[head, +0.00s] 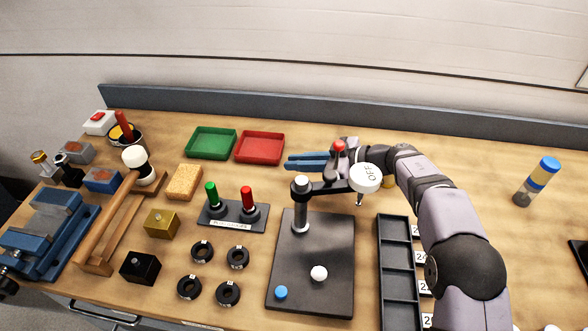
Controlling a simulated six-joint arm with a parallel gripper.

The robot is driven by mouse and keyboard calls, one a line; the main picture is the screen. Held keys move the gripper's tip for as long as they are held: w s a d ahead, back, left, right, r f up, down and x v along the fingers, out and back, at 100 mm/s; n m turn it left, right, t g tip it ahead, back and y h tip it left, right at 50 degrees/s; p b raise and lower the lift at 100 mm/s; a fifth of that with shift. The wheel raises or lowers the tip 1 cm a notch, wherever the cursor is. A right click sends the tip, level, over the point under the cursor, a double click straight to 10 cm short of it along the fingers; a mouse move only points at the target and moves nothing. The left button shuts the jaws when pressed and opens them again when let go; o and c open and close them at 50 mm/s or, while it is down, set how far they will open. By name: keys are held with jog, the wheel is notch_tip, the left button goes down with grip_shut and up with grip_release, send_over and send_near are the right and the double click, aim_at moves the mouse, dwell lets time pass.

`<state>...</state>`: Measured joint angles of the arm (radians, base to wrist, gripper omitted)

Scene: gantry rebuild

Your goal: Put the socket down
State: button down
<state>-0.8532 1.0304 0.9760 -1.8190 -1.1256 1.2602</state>
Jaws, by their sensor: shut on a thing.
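My arm reaches in from the lower right and bends left at the wrist, behind the white head of the stand. My gripper (348,148) is at the arm's end, partly hidden by the stand's red-knobbed head. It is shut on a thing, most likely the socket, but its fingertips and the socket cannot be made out. A dark tray with several compartments (396,271) and number labels along its right side lies below the wrist. The compartments that show look empty.
Two blue bars (308,161) lie left of the gripper. Green (211,143) and red (260,147) trays stand behind.

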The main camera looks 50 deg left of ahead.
aim_at(294, 178)
jog(key=shift+s+a, duration=0.35)
jog(key=shift+a, duration=0.2)
jog(key=shift+f+p, duration=0.5)
jog(key=shift+f, duration=1.25)
jog(key=shift+f, duration=0.15)
jog(key=c, duration=1.8)
grip_release()
jog(key=shift+o, duration=0.2)
jog(key=b+v, duration=0.1)
jog(key=v, duration=1.1)
jog(key=shift+r+b, duration=0.2)
jog(key=shift+b, duration=0.2)
